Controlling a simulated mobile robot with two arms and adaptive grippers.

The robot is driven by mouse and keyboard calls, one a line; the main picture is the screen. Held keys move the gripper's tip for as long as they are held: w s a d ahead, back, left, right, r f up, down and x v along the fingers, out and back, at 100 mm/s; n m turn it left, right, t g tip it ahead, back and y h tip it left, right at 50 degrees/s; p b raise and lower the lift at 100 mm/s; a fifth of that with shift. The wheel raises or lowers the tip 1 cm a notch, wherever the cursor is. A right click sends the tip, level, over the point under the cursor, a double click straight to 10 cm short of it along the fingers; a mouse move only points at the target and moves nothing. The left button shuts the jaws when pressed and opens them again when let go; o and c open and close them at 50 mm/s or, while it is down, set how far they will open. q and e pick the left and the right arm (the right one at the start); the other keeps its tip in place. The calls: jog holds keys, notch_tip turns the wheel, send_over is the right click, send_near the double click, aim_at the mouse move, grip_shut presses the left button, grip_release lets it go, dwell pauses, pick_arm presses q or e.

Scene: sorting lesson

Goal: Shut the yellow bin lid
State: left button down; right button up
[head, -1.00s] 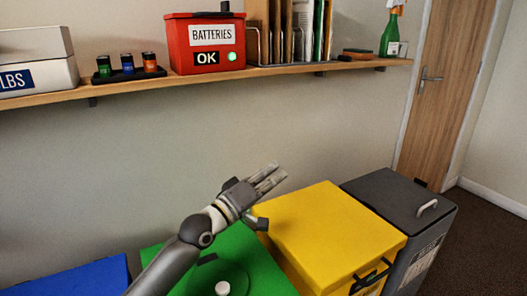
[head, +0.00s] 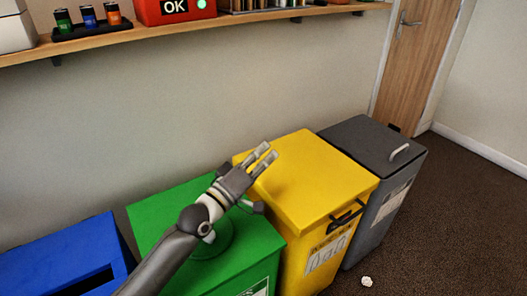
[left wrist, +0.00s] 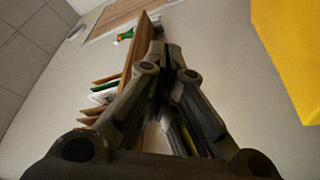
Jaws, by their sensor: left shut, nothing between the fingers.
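The yellow bin (head: 300,255) stands between the green and grey bins. Its yellow lid (head: 320,185) lies flat across the top, and no gap shows along the front edge. A black handle (head: 347,214) is on its front. My left gripper (head: 266,154) is shut and empty, its fingers over the lid's back left part in the head view. I cannot tell whether it touches the lid. In the left wrist view the closed fingers (left wrist: 165,52) point at the wall and shelf, and a yellow surface (left wrist: 292,45) shows at the right. My right gripper is not in view.
The green bin (head: 160,215) lies under my left arm, and a blue bin (head: 60,255) is farther left. The grey bin (head: 360,145) has a light handle. A wall shelf (head: 110,40) runs above. A small white crumpled thing (head: 367,281) lies on the open floor.

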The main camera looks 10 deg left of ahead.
pick_arm(q)
jog(key=shift+s, duration=0.1)
jog(key=v, duration=1.2)
